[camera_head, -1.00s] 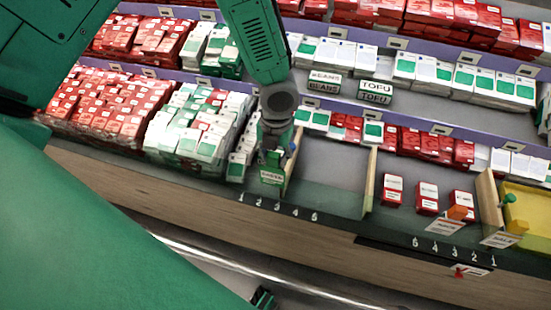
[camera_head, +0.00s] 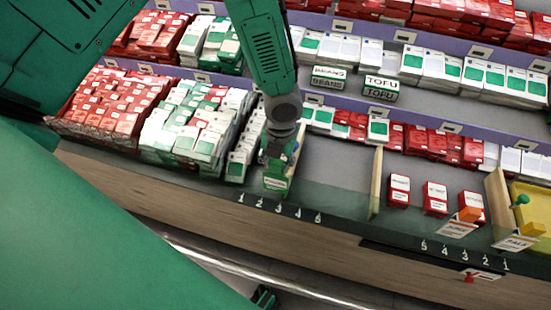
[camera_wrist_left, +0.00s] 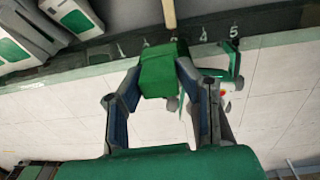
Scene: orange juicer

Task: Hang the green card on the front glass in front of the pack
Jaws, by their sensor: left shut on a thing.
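My left gripper (camera_head: 276,163) reaches down to the front edge of the lower shelf, shut on the small green card (camera_head: 275,183). The card hangs below the fingers, just above the numbered strip. In the left wrist view the green card (camera_wrist_left: 160,72) sits between the two fingertips, its plain face toward the camera. The front glass (camera_head: 335,201) runs along the shelf edge. I cannot tell whether the card touches it. White and green packs (camera_head: 238,165) stand just left of the gripper. My right gripper is not in view.
A wooden divider (camera_head: 375,180) stands right of an empty shelf bay (camera_head: 335,165). Red packs (camera_head: 435,198) stand further right, near a yellow bin (camera_head: 530,205). A metal rail (camera_head: 230,270) runs below the wooden front.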

